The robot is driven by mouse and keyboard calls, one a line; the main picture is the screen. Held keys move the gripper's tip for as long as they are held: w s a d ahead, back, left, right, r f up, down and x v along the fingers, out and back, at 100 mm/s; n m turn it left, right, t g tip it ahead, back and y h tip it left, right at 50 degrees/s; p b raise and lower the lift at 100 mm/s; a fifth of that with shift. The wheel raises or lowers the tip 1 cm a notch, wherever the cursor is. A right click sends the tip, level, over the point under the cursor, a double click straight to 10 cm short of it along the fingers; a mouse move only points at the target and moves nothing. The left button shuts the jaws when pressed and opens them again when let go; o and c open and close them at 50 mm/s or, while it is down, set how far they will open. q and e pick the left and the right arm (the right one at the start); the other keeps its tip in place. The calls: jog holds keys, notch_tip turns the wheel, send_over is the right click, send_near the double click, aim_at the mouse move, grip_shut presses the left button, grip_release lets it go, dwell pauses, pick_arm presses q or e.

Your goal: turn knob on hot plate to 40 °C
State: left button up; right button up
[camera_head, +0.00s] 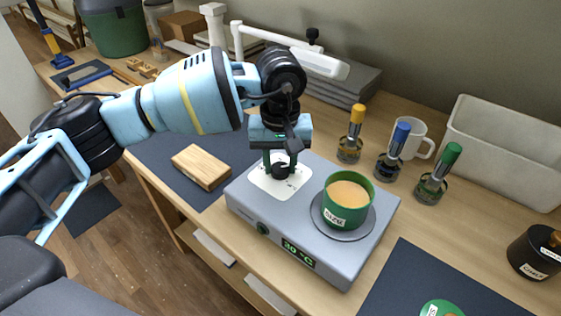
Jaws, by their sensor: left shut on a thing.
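The grey hot plate (299,264) stands on the wooden console. Its green display (298,255) on the front reads about 30 °C. A black knob (281,170) sits on a white dial patch (262,179) on its top left. My left gripper (281,162) reaches down over the dial, its fingers shut on the knob. The fingers partly cover the knob and dial marks. A green pot (347,218) with tan contents and a label stands on the round heating disc (369,223). A small round green-black part (263,228) is on the front face. My right gripper is not in view.
A wooden block (201,167) lies on a dark mat left of the hot plate. A black labelled jar (537,252) is at right.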

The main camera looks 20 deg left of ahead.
aim_at(280, 167)
pick_arm(q)
jog(key=shift+r, duration=0.1)
dwell(0.3)
jog(key=o, duration=1)
jog(key=shift+r, duration=3.9)
